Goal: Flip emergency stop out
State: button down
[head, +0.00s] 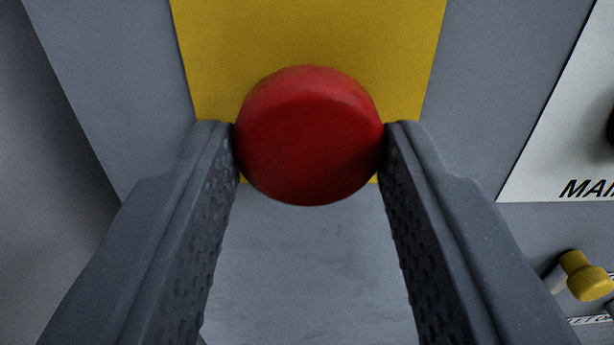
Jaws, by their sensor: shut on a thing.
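The emergency stop is a round red button (308,138) in front of a yellow plate (308,35) on a grey panel. My gripper (310,140) is shut on the red button, with one dark, textured finger touching its left side and the other its right side. The button's face is fully visible between the fingertips. Its stem and how far it stands out from the plate are hidden behind the face.
A white label plate (565,145) with the letters "MAI" and part of a dark knob is at the right edge. Below it, a yellow-tipped lever (585,277) sticks out near the right finger. The grey panel (310,270) below the button is bare.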

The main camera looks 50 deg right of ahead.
jog(key=shift+a, duration=0.2)
jog(key=c, duration=0.9)
grip_release()
jog(key=shift+s+r, duration=0.1)
jog(key=shift+s, duration=0.05)
jog(key=b+v, duration=0.1)
jog(key=v, duration=1.2)
jog(key=shift+s+a, duration=0.15)
jog(key=shift+a, duration=0.1)
jog(key=shift+s+f, duration=0.1)
jog(key=shift+f, duration=0.15)
